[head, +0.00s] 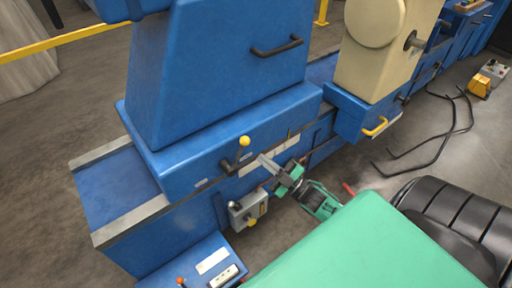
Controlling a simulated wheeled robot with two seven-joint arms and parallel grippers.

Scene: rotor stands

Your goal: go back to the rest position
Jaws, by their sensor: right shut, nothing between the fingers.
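My right gripper (268,163) shows near the middle of the head view, at the end of my green arm. It is shut and holds nothing. Its fingers point up and left, close in the picture to the front face of a blue machine (225,60). I cannot tell whether they touch it. My left gripper is not in view.
A grey control box (247,210) sticks out below the gripper. A cream housing (368,45) with a yellow handle (376,126) stands to the right. Black cables (440,150) lie on the floor near a yellow pedal (480,87).

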